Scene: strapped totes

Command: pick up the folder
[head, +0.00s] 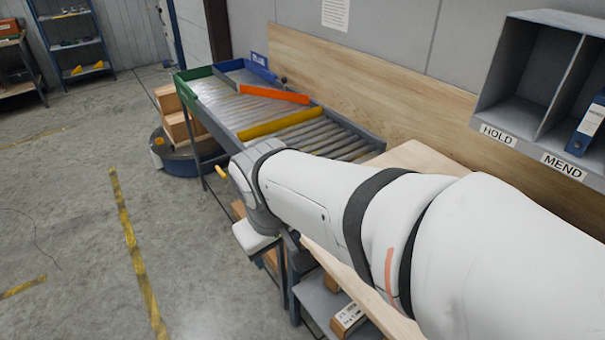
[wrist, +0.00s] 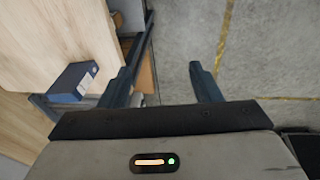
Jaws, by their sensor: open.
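A blue folder (head: 588,126) with a white label stands in the MEND compartment of the grey rack (head: 540,20), cut off by the right edge of the head view. In the wrist view, a dark blue box-like thing with a white label (wrist: 74,82) lies left of my gripper; it looks like the folder, but I cannot be certain. My gripper (wrist: 160,68) is open, its two dark fingers apart with nothing held between them. It is well apart from the folder. Its fingers cannot be made out in the head view.
A roller conveyor (head: 235,105) with orange and yellow bars runs along the wooden back panel (head: 350,75). A wooden bench top (head: 415,158) lies under my arm. Cartons (head: 180,128) sit on a round blue base beyond. The floor (head: 70,200) at left is open.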

